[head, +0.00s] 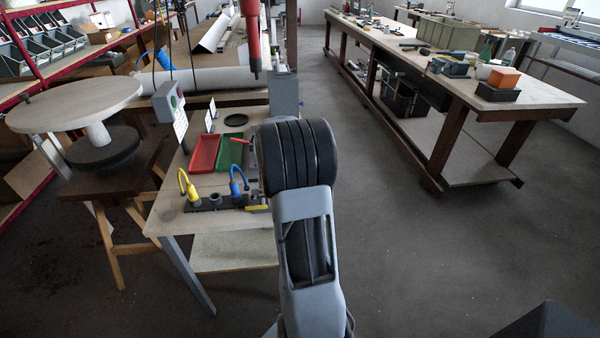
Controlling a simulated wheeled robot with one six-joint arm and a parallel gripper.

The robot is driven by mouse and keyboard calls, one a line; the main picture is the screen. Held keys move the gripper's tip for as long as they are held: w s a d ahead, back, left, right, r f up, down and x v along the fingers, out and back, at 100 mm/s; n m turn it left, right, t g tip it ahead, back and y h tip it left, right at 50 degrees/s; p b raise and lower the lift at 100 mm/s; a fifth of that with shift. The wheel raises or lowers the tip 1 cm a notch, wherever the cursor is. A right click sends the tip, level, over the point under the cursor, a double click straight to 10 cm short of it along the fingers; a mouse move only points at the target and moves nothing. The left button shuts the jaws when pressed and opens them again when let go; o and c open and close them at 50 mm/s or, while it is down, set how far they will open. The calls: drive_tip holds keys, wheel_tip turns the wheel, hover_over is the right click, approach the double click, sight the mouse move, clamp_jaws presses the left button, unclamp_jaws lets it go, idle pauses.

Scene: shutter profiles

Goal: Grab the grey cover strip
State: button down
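I cannot pick out the grey cover strip for sure. A long pale grey profile (215,80) lies across the far bench, partly hidden behind hanging cables and a control box. A whitish angled piece (214,33) lies behind it. My arm reaches up from the bottom centre over the small work table's right edge. My gripper is not visible; the arm's thick dark joint may hide it and part of the table.
The work table (168,212) holds a red tray (206,153), a green tray (232,150) and a dark rail with yellow and blue hooked tools. A round-topped stand (75,103) is at left. A long bench (540,92) stands right. Floor between is clear. A red tool (251,38) hangs above.

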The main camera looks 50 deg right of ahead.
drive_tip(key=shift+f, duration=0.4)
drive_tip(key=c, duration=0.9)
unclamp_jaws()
